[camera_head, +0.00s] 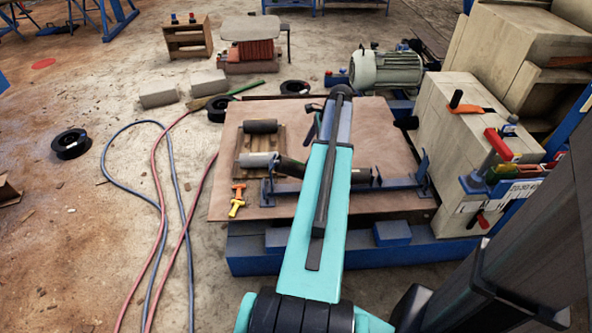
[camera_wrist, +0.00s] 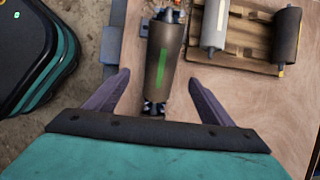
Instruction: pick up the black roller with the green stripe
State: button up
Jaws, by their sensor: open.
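The black roller with the green stripe (camera_wrist: 165,58) lies in the middle of the wrist view, lengthwise away from my gripper (camera_wrist: 160,77). Metal fittings show at both its ends. My gripper is open and empty, with one finger on either side of the roller's near part; the height gap cannot be judged. A dark tilted roller (camera_head: 291,169) left of the arm there seems to be the same one, but no green stripe shows.
A wooden pallet (camera_wrist: 240,41) holds a light grey roller (camera_wrist: 215,25) and another dark roller (camera_wrist: 286,35), close to the striped roller's right in the wrist view. A blue bracket frame (camera_head: 398,184) crosses the brown board (camera_head: 233,205). A yellow tool (camera_head: 237,201) lies left.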

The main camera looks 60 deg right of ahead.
aim_at(301, 164)
jog(key=shift+b+x, duration=0.45)
jog(key=shift+x, duration=2.95)
jog(key=shift+b+x, duration=0.65)
jog(key=shift+x, duration=1.95)
jog(key=shift+d, duration=0.1)
jog(key=c, duration=1.8)
jog(key=shift+c, duration=0.4)
jog(key=shift+r, duration=0.2)
